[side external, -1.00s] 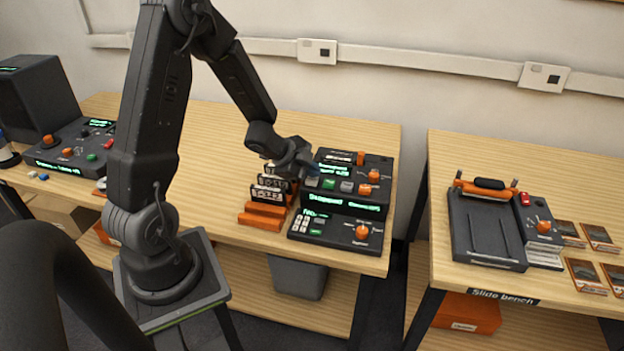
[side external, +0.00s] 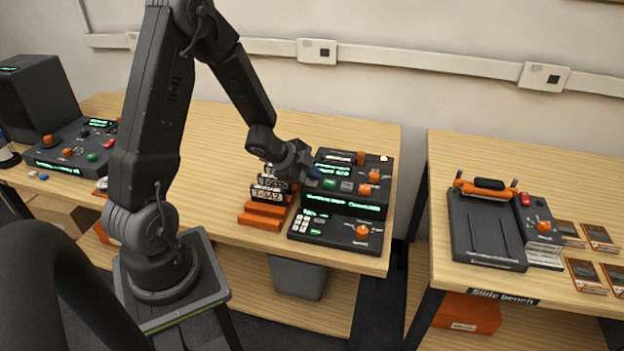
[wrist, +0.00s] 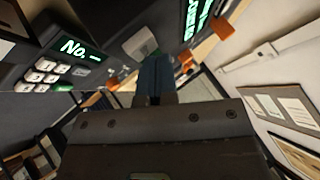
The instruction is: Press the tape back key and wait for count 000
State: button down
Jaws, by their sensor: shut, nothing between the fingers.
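The dark tape deck (side external: 344,202) stands on the middle bench, with a row of keys, orange knobs and green displays. Its display text (side external: 343,203) is too small to read surely. My gripper (side external: 313,174) is shut and empty, its blue-grey tips at the left end of the upper key row. In the wrist view my gripper (wrist: 156,75) points at the panel beside a pale key (wrist: 140,44); a display (wrist: 80,48) there reads "No." with a dash. The key under the fingertips is hidden, so I cannot tell whether it is pressed.
Labelled cassettes in orange racks (side external: 265,212) stand just left of the deck, close under my wrist. Another dark console (side external: 75,148) is on the far left. The slide bench (side external: 504,297) on the right holds a slide device (side external: 484,240) and several slides.

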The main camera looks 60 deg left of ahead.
aim_at(312, 182)
jog(key=shift+r, duration=0.9)
jog(key=shift+r, duration=2.5)
dwell(0.5)
